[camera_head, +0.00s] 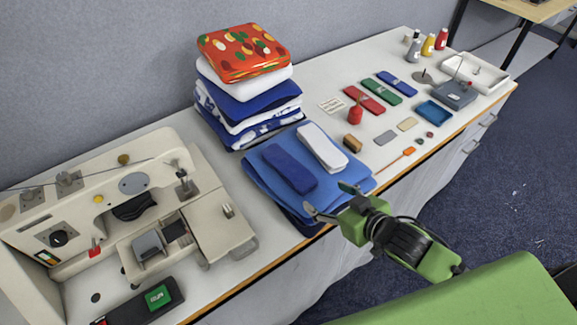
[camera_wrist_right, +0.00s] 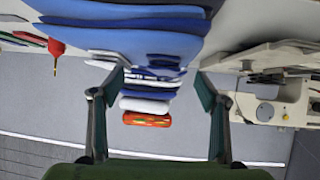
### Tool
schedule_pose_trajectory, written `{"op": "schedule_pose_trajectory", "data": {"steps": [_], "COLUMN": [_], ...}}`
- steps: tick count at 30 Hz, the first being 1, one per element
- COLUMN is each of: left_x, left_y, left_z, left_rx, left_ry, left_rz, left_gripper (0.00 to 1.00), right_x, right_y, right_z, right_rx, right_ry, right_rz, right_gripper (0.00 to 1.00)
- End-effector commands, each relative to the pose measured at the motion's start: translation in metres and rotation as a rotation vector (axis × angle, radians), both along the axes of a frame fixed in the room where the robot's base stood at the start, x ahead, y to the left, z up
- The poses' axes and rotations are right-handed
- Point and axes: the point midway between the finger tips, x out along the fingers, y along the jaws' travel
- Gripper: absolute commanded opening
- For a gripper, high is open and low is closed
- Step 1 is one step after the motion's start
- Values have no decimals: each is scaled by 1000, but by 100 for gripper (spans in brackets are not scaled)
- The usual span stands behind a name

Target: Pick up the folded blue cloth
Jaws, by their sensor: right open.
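A folded blue cloth (camera_head: 268,183) lies in a flat pile at the table's front edge, with darker blue fabric beneath it. A dark blue folded piece (camera_head: 290,168) and a white folded piece (camera_head: 322,148) rest on top of it. My right gripper (camera_head: 328,199) is open and empty at the cloth's front edge, its fingertips close to it; contact is unclear. In the right wrist view, the fingers (camera_wrist_right: 158,92) are spread apart and the blue cloth (camera_wrist_right: 140,42) fills the top of the picture. My left gripper is not in view.
A stack of folded cloths with a red patterned one (camera_head: 243,52) on top stands behind. A sewing machine (camera_head: 130,205) is on the left. Red, green and blue packets (camera_head: 381,91), a red bottle (camera_head: 355,112) and a white tray (camera_head: 480,75) lie to the right.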

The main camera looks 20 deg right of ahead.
Motion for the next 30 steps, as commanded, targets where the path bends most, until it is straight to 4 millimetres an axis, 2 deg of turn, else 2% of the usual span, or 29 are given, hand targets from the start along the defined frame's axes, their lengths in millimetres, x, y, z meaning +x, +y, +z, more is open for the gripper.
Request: {"op": "schedule_pose_trajectory", "data": {"steps": [4,10,24,30], "left_x": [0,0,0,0], "left_y": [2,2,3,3], "left_z": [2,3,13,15], "left_rx": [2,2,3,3], "left_ry": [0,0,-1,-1], "left_rz": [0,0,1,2], "left_gripper": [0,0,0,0], "right_x": [16,25,81,93], "right_y": [0,4,29,35], "right_z": [23,35,10,3], "right_rx": [47,90,91,90], "right_ry": [-82,-121,-121,-120], "right_rz": [79,123,121,123], "right_gripper": [68,68,68,68]}}
